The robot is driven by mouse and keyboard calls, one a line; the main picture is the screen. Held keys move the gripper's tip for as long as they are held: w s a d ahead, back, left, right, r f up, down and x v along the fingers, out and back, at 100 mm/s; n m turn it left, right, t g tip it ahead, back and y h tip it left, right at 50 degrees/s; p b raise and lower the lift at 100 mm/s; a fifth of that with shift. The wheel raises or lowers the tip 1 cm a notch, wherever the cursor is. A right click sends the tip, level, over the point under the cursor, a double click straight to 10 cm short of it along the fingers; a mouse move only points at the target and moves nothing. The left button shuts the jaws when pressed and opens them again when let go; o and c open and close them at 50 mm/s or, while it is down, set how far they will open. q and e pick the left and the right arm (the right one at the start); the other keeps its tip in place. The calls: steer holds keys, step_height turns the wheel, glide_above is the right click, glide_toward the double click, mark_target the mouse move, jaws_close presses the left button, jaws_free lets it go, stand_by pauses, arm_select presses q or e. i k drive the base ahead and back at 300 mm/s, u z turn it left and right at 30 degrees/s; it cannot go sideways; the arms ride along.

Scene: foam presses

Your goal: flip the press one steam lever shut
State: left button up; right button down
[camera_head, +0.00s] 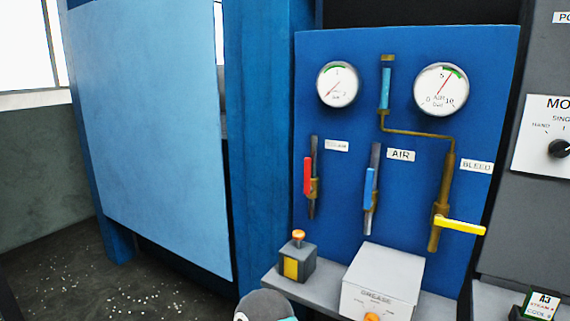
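The steam lever (308,176) is the red handle on the left pipe of the blue valve panel (420,60). It stands upright, in line with its vertical pipe, on a brass valve body. The small label (337,146) beside it is too blurred to read surely. Neither of my grippers shows in this view. A rounded grey and teal part at the bottom edge looks like a joint of one of my arms, well below the lever; I cannot tell which arm. Nothing touches the lever.
The blue AIR lever (370,189) is upright; the yellow BLEED lever (460,226) points right. Two gauges (339,85) (441,89) sit above. Below, a shelf (275,281) carries an orange-topped button box (297,260) and a grease box (382,282). A blue press panel (150,120) stands left.

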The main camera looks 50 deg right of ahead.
mark_target(308, 189)
steer(key=z, duration=0.3)
steer(key=i, duration=0.7)
steer(key=z, duration=0.7)
steer(key=k, duration=0.9)
steer(key=z, duration=0.15)
steer(key=i, duration=0.85)
